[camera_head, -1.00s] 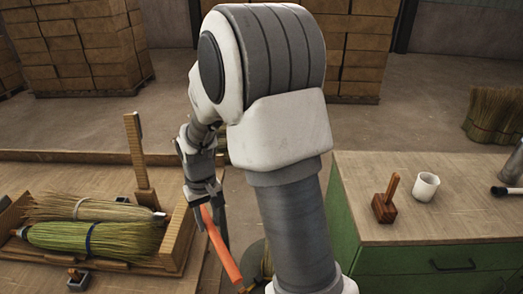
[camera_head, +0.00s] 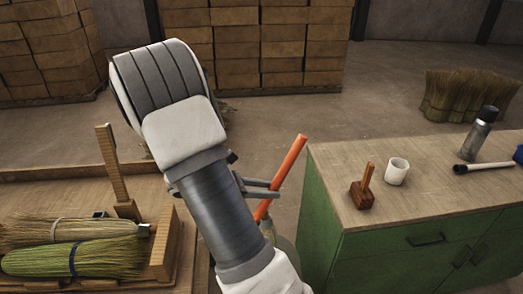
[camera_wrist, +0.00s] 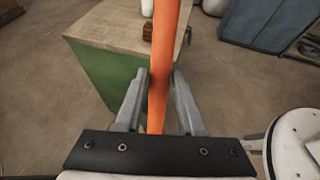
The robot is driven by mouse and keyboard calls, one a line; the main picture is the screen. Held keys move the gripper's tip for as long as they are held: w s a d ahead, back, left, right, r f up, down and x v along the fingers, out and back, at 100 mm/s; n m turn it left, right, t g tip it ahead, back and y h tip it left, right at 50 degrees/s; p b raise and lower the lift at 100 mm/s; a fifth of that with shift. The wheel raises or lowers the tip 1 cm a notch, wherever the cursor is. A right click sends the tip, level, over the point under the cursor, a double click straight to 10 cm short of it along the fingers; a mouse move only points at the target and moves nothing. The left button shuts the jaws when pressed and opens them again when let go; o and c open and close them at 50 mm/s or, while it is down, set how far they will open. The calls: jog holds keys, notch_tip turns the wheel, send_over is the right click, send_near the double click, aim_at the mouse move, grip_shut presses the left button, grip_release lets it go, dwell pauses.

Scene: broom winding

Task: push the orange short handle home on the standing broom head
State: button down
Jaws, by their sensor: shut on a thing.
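The orange handle (camera_head: 287,165) stands tilted in the head view, its upper end leaning right. My gripper (camera_head: 272,189) is shut on the handle partway along it, left of the green cabinet. In the wrist view the handle (camera_wrist: 163,55) runs up between the two fingers of my gripper (camera_wrist: 160,85). The handle's lower end is hidden behind my arm in the head view. I cannot make out a standing broom head; something pale shows just under the handle, mostly covered by my arm, and I cannot tell what it is.
The green cabinet (camera_head: 345,240) stands close on the right, with a wooden mallet (camera_head: 363,188), white cup (camera_head: 396,171) and grey bottle (camera_head: 479,133) on top. On the left bench lie a green straw bundle (camera_head: 95,257) and a tan one (camera_head: 30,232).

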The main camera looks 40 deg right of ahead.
jog(key=w+d+r+n+t+h+p, duration=0.1)
jog(key=w+d+r+n+t+h, duration=0.2)
jog(key=w+r+n+t+h, duration=0.4)
notch_tip(320, 180, down, 10)
jog(key=s+t+y+b, duration=0.1)
jog(key=b, duration=0.6)
jog(key=shift+r+m+y+b, duration=0.15)
jog(key=shift+m+y+b, duration=0.15)
jog(key=shift+m+b, duration=0.1)
dwell(0.3)
jog(key=shift+a+f+b, duration=0.1)
jog(key=shift+f+b, duration=0.4)
jog(key=shift+f, duration=0.35)
dwell(1.0)
jog(key=shift+c, duration=2.4)
grip_release()
jog(key=shift+o, duration=0.2)
jog(key=v, duration=1.7)
jog(key=shift+s+a+b, duration=0.15)
jog(key=shift+s+b, duration=0.05)
jog(key=shift+b, duration=0.25)
